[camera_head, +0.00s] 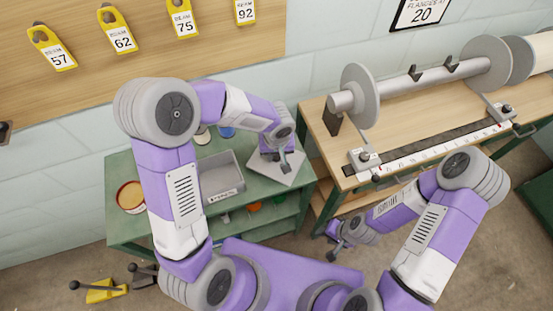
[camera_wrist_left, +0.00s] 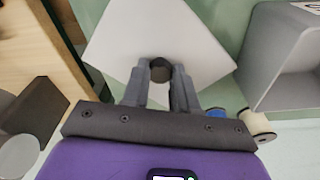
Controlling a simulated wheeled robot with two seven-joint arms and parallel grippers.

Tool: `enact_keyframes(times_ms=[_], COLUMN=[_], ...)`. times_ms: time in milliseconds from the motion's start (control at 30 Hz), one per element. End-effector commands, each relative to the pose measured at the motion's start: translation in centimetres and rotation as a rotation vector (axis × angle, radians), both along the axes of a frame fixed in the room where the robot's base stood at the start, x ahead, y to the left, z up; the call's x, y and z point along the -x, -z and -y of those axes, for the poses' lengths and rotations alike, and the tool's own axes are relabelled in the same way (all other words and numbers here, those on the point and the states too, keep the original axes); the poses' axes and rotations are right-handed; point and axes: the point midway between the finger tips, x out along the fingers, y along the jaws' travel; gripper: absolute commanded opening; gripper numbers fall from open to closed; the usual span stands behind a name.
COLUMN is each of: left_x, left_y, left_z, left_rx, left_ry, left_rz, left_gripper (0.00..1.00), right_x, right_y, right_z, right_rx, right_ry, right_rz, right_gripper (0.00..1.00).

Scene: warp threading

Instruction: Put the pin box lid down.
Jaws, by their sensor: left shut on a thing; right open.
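The pin box lid (camera_head: 288,177) is a pale grey square plate with a dark knob, over the right end of the green cart top. My left gripper (camera_head: 281,158) points down at it and is shut on the knob; the left wrist view shows the knob (camera_wrist_left: 160,69) between the fingers and the lid (camera_wrist_left: 195,35) around it. I cannot tell whether the lid touches the cart top. An open grey box (camera_head: 221,178) with a front label stands left of the lid; it also shows in the left wrist view (camera_wrist_left: 275,55). My right gripper (camera_head: 337,248) is open and empty, low beside the workbench.
The green cart (camera_head: 128,225) carries a reddish round dish (camera_head: 130,196) at the left and small spools at the back. A wooden workbench (camera_head: 318,118) with a metal roller and ruler strip stands close to the cart's right.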

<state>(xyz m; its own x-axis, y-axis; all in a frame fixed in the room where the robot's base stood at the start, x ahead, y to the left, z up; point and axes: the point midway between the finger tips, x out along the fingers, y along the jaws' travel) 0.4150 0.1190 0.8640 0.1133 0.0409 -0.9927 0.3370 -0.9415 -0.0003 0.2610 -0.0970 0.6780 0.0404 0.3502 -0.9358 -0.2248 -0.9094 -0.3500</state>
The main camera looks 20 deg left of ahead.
Motion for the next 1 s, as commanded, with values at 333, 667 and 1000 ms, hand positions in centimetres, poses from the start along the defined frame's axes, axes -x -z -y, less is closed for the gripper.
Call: enact_keyframes(times_ms=[333,667,1000], left_x=[0.0,0.0,0.0], left_y=[3.1,3.4,3.3], left_z=[0.0,0.0,0.0], left_rx=[0.0,0.0,0.0], left_ry=[0.0,0.0,0.0], left_rz=[0.0,0.0,0.0], left_gripper=[0.0,0.35,0.53], right_x=[0.0,0.0,0.0], right_y=[0.9,1.3,1.3], right_z=[0.0,0.0,0.0], right_rx=[0.0,0.0,0.0], right_ry=[0.0,0.0,0.0], right_rz=[0.001,0.001,0.001], right_gripper=[0.43,0.43,0.43])
